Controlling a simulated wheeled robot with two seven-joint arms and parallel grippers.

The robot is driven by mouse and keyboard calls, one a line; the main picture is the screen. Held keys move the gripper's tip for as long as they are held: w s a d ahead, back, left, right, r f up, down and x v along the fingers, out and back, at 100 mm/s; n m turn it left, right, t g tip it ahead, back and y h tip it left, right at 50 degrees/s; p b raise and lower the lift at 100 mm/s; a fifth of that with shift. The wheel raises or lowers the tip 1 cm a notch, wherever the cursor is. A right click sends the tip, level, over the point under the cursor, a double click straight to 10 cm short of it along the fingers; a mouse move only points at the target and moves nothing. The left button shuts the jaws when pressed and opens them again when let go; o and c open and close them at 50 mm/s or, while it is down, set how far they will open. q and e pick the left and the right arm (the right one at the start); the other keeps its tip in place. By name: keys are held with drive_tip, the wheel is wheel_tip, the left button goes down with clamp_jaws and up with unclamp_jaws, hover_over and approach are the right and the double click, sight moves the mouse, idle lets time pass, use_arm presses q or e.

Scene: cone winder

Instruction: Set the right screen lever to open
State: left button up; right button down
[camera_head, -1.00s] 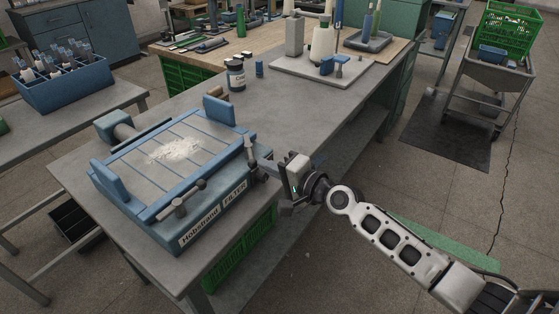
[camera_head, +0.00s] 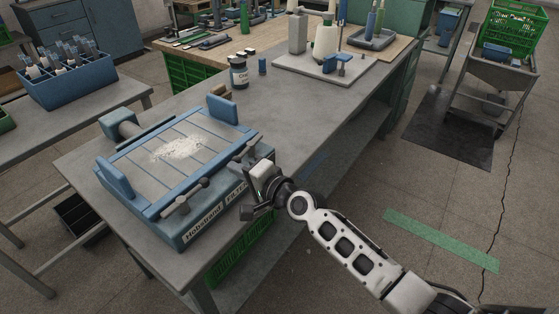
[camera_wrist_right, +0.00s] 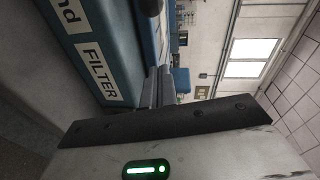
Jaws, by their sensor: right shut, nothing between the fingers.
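The left lever (camera_head: 185,200) lies along the front edge. My right gripper (camera_head: 240,166) is shut and empty, close against the right lever; whether it touches is unclear. In the right wrist view its fingers (camera_wrist_right: 160,86) are together beside the blue FILTER face (camera_wrist_right: 97,70). My left gripper is out of view.
A dark-lidded jar (camera_head: 238,73) and a small blue cylinder (camera_head: 262,65) stand behind the unit. A pale board (camera_head: 290,66) with a white cone is at the back. The bench (camera_head: 310,120) right of the unit is clear. A green crate (camera_head: 235,262) sits below.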

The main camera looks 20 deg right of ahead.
drive_tip(key=shift+w+a, duration=0.15)
drive_tip(key=shift+a, duration=0.1)
idle(0.5)
